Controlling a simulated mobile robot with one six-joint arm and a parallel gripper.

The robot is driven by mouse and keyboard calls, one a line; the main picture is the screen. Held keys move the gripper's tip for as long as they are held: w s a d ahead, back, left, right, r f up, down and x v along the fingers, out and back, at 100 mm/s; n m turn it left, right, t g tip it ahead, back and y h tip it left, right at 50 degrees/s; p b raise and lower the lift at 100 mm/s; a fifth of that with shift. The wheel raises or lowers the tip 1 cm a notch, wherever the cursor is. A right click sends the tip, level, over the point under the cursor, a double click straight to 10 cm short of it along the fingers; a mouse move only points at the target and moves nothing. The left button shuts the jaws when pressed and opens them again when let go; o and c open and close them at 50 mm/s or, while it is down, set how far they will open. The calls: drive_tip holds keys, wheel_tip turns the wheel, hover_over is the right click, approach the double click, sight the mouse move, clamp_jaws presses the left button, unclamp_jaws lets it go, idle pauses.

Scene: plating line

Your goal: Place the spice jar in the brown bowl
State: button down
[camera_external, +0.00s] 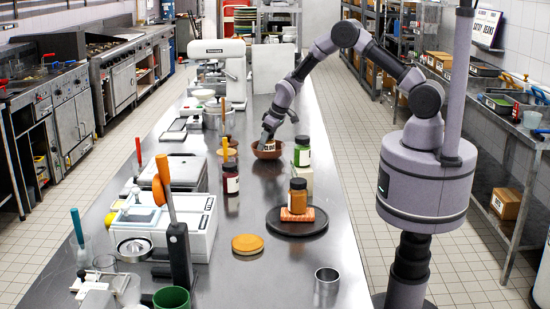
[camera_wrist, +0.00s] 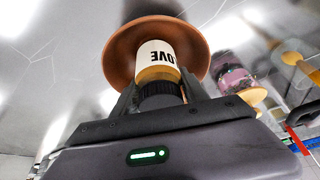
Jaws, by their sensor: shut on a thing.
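A spice jar with a black lid and a white label ending in "OVE" (camera_wrist: 157,56) is upside-down in the wrist view, its lid end between my fingers. My gripper (camera_wrist: 160,95) is shut on it. In the external view, my gripper (camera_external: 268,132) points down, with the jar's white label (camera_external: 267,146) just below it. The brown bowl (camera_external: 268,154) stands on the counter under the jar; in the wrist view, its rim (camera_wrist: 118,50) surrounds the jar's far end. I cannot tell whether the jar touches the bowl's bottom.
A green jar (camera_external: 302,151) stands close right of the bowl; a dark red jar (camera_external: 231,180) stands in front. An orange-brown jar (camera_external: 298,197) sits on an orange block on a dark round plate (camera_external: 297,229). A metal cup (camera_external: 327,281) is near the front. Appliances fill the left side.

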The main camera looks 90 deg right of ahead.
drive_tip(key=shift+f, duration=0.1)
drive_tip(key=c, duration=0.9)
unclamp_jaws()
drive_tip(key=shift+o, duration=0.2)
